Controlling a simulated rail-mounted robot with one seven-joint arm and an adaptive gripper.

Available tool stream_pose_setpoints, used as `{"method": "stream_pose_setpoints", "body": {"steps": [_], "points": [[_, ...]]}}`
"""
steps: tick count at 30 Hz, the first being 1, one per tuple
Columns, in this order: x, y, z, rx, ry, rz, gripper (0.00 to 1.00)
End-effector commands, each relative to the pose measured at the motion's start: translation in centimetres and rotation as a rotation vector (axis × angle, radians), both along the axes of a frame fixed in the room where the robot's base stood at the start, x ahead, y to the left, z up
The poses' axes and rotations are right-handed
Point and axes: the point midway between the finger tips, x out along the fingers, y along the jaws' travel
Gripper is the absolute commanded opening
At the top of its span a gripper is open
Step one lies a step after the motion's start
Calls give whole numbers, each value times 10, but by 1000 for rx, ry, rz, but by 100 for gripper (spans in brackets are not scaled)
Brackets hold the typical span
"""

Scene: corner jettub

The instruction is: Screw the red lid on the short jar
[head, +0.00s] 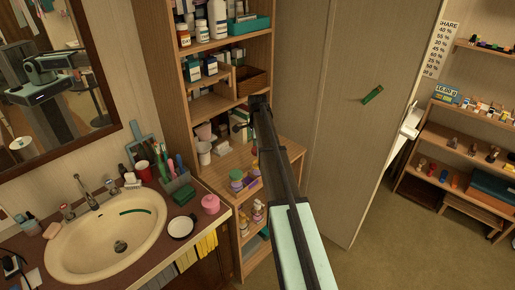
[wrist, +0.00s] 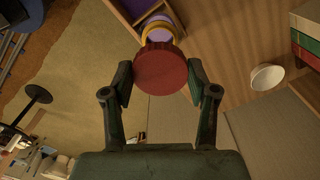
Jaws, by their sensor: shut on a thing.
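In the wrist view my gripper (wrist: 161,75) is shut on a round red lid (wrist: 160,70), one finger on each side. Purple and yellow round pieces (wrist: 158,30), partly hidden by the lid, show beyond it at a wooden compartment. In the head view my arm reaches up across the shelf unit; its fingertips and the red lid cannot be made out. Small jars with coloured tops (head: 237,180) stand on the low shelf beside my arm. I cannot tell for sure which is the short jar.
A white cup or bowl (wrist: 267,77) sits on wood at the right in the wrist view. In the head view the shelf unit (head: 180,85) holds bottles and boxes. A sink (head: 105,240) and a pink jar (head: 210,203) are at the left. Open floor (head: 400,240) is at the right.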

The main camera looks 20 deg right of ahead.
Motion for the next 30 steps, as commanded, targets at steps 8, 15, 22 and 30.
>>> {"method": "stream_pose_setpoints", "body": {"steps": [8,15,22,30], "points": [[0,0,-7,0,0,1,43],[0,0,-22,0,0,1,43],[0,0,-39,0,0,1,43],[0,0,-54,0,1,1,43]]}}
